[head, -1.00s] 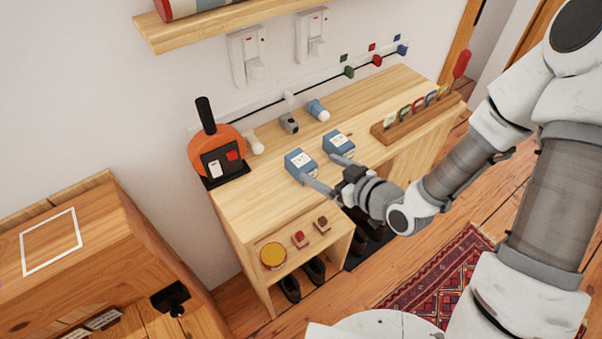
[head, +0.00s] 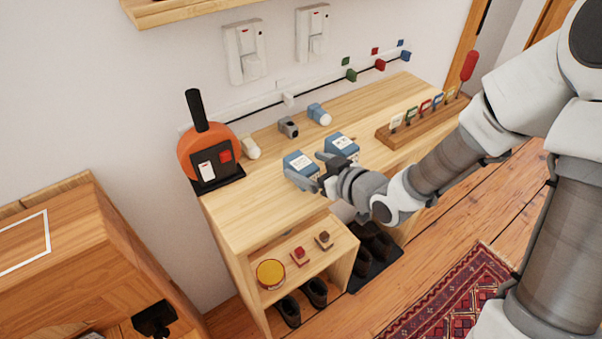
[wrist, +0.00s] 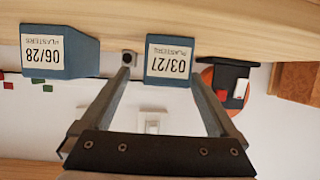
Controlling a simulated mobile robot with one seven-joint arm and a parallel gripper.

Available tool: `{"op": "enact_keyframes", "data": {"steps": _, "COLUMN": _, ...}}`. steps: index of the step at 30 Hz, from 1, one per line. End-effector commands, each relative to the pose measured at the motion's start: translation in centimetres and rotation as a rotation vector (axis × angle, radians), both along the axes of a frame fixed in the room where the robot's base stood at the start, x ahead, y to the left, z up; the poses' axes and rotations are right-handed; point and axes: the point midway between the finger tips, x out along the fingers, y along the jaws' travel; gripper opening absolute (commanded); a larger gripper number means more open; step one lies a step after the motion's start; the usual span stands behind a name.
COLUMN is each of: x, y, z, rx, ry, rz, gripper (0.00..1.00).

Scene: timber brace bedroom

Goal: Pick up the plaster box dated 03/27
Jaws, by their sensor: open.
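The plaster box dated 03/27 (wrist: 170,62) is blue with a white label, which appears upside down in the wrist view. In the head view it is the left of two blue boxes (head: 299,163) on the wooden bench (head: 262,200). The other plaster box (wrist: 60,50), dated 06/28, stands to its right in the head view (head: 342,146). My gripper (wrist: 161,78) is open and empty, its fingers pointing at the 03/27 box. The box lies in line with the gap, closer to the right finger in the wrist view. Contact cannot be told. In the head view my gripper (head: 318,169) partly covers the box fronts.
An orange device with a black handle (head: 205,150) stands left on the bench. Small cylinders (head: 288,127) lie behind the boxes. A wooden rack of coloured tags (head: 425,118) is at right. A lower shelf holds a yellow-topped tin (head: 271,273). The bench front left is clear.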

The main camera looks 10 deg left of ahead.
Motion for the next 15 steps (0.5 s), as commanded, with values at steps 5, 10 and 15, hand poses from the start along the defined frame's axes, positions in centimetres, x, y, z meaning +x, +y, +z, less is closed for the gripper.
{"op": "enact_keyframes", "data": {"steps": 5, "x": 0.8, "y": 1.9, "z": -0.8, "rx": 0.003, "ry": 0.0, "rz": 0.004, "gripper": 0.95}}
{"op": "enact_keyframes", "data": {"steps": 10, "x": 2.0, "y": 3.7, "z": -1.6, "rx": 0.002, "ry": 0.001, "rz": 0.001, "gripper": 0.95}}
{"op": "enact_keyframes", "data": {"steps": 15, "x": 2.5, "y": 4.3, "z": -1.9, "rx": 0.0, "ry": 0.0, "rz": 0.001, "gripper": 0.95}}
